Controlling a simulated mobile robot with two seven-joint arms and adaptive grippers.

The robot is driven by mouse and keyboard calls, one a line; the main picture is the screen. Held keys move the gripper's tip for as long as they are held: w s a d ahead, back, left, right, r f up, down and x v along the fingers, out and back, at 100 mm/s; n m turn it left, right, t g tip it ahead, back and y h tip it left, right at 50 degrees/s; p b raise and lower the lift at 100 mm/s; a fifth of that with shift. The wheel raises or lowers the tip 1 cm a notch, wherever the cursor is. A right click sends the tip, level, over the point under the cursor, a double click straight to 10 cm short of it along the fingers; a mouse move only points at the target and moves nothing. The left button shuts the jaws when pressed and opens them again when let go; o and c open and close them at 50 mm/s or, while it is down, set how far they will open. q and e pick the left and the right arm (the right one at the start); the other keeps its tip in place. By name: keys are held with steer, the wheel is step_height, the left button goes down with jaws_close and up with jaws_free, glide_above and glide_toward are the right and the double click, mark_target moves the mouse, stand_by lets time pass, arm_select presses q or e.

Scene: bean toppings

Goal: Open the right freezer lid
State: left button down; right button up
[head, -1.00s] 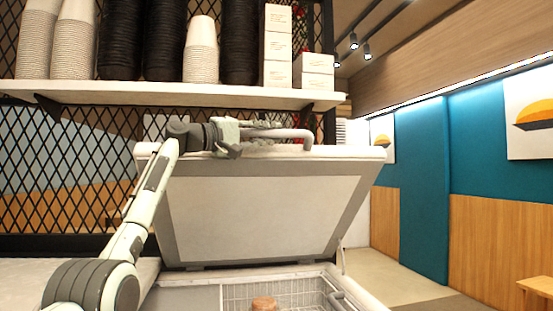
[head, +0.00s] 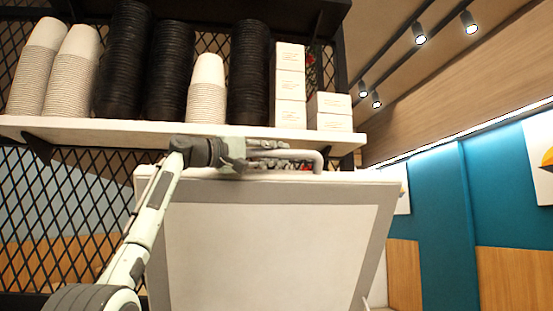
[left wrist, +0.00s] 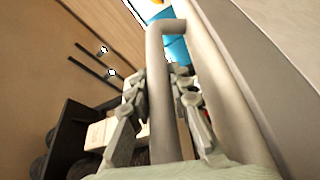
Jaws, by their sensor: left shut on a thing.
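The freezer lid (head: 270,250) stands raised and steeply tilted in the head view, its pale inner panel facing me. Its handle (head: 318,158) is a grey bar along the top edge. My left gripper (head: 250,155) is at the left part of this handle. In the left wrist view the handle bar (left wrist: 160,75) runs between the fingers of my left gripper (left wrist: 160,100), which is shut on it. The freezer's opening is below the head view now and cannot be seen. My right gripper is not in view.
A white shelf (head: 120,130) is close behind and above the lid's top edge. It holds stacks of white cups (head: 70,75), black cups (head: 172,70) and white boxes (head: 290,85). A black mesh (head: 70,200) is behind the lid. Open room shows on the right.

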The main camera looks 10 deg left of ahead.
arm_select(q)
steer(key=shift+s+r, duration=0.1)
steer(key=shift+r, duration=0.05)
steer(key=c, duration=1.4)
jaws_free()
steer(key=shift+o, duration=0.2)
steer(key=shift+s+a, duration=0.1)
steer(key=shift+a, duration=0.1)
steer(key=v, duration=1.1)
steer(key=shift+s+a, duration=0.15)
steer(key=shift+s, duration=0.05)
